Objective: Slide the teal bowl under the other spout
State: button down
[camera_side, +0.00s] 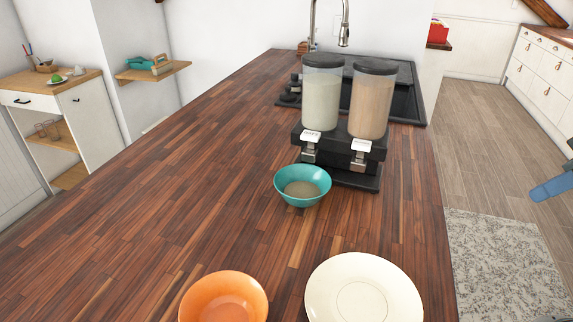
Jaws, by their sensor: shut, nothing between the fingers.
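The teal bowl (302,181) stands upright on the wooden counter, in front of the left spout (310,152) of a black double dispenser (343,138). Its rim is close to the dispenser's base. A shallow layer of greyish-brown contents (303,189) lies in the bowl. The other spout (358,158) is to the right, above the black base tray (350,180), with nothing standing below it. The blue fingers of my gripper (540,192) reach in at the right edge, shut and empty, well away from the bowl.
An orange bowl (223,298) and a cream plate (362,290) stand at the counter's front. The left canister (322,95) holds pale contents, the right one (370,102) tan. A tap (343,30) rises behind. The wooden counter (180,170) is clear to the left.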

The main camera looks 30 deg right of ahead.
jog(key=c, duration=2.2)
grip_release()
jog(key=c, duration=1.8)
grip_release()
jog(key=shift+w+m, duration=0.5)
jog(key=shift+w, duration=0.3)
jog(key=m+y, duration=0.4)
jog(key=m, duration=1.3)
send_near(312, 199)
jog(key=shift+s+d+r+t, duration=0.3)
jog(key=shift+s+d+r, duration=0.35)
jog(key=shift+d+r, duration=0.2)
jog(key=shift+f, duration=0.15)
jog(key=shift+x, duration=6.75)
